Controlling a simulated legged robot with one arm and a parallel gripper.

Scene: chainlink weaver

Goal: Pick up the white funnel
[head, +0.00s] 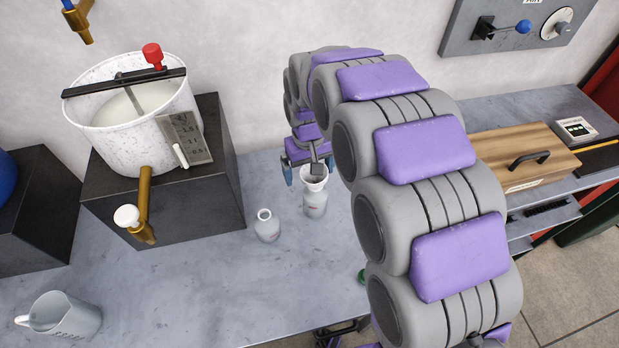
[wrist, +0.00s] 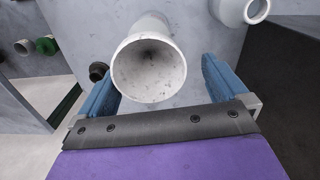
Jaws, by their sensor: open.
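The white funnel (head: 314,178) sits mouth up on a small grey-white bottle (head: 314,205) on the bench, just under my gripper. In the wrist view the funnel's wide round mouth (wrist: 150,68) faces the camera, between the two blue fingers and partly ahead of them. My gripper (head: 302,174) is open, with one finger on each side of the funnel. I see a gap on the right side; the left finger looks close to the rim. I cannot tell whether it touches. In the head view my wrist partly covers the funnel.
A second open bottle (head: 267,227) stands just left of the funnel. A white speckled bucket (head: 130,140) with a brass tap stands on a dark block (head: 215,190) further left. A clear jug (head: 62,315) is front left. A wooden box (head: 520,155) is at right.

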